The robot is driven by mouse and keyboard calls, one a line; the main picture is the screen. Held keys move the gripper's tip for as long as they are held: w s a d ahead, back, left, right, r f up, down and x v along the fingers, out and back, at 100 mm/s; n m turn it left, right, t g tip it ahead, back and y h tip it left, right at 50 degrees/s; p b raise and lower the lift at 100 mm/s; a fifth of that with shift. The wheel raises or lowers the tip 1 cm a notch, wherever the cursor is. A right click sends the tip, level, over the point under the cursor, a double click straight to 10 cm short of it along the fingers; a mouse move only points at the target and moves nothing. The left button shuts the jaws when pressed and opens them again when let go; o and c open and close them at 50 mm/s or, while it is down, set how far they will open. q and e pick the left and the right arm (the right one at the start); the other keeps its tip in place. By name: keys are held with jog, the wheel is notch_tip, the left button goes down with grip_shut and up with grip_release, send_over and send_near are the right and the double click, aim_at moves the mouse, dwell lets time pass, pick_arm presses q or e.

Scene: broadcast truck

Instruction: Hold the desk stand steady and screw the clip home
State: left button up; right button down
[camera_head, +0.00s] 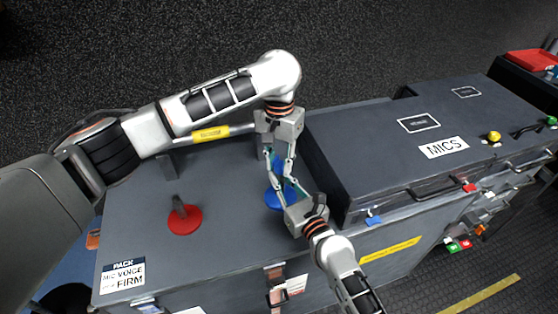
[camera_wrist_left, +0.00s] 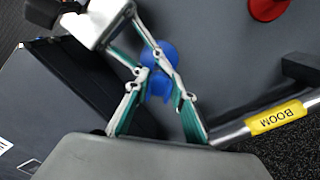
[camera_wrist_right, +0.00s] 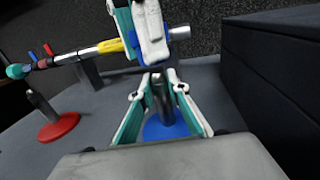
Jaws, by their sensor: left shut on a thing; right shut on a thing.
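The desk stand has a round blue base (camera_head: 274,199) on the grey case top and an upright metal stem (camera_wrist_right: 161,98). My right gripper (camera_wrist_right: 158,92) is shut on the stem, above the base. My left gripper (camera_head: 277,158) comes from above and is shut on a small blue piece, which looks like the clip (camera_wrist_left: 160,86). It is at or just above the stem's top. The fingers hide much of the clip, and I cannot tell whether its thread is engaged. The base also shows in the left wrist view (camera_wrist_left: 163,54).
A red-based stand (camera_head: 184,218) stands to the left. A pole with a yellow BOOM label (camera_wrist_left: 277,117) lies behind. The raised MICS case (camera_head: 380,150) is close on the right. A PACK label (camera_head: 123,276) marks the front left corner.

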pick_arm(q)
jog(key=shift+f, duration=0.5)
jog(key=shift+f, duration=0.6)
dwell(0.3)
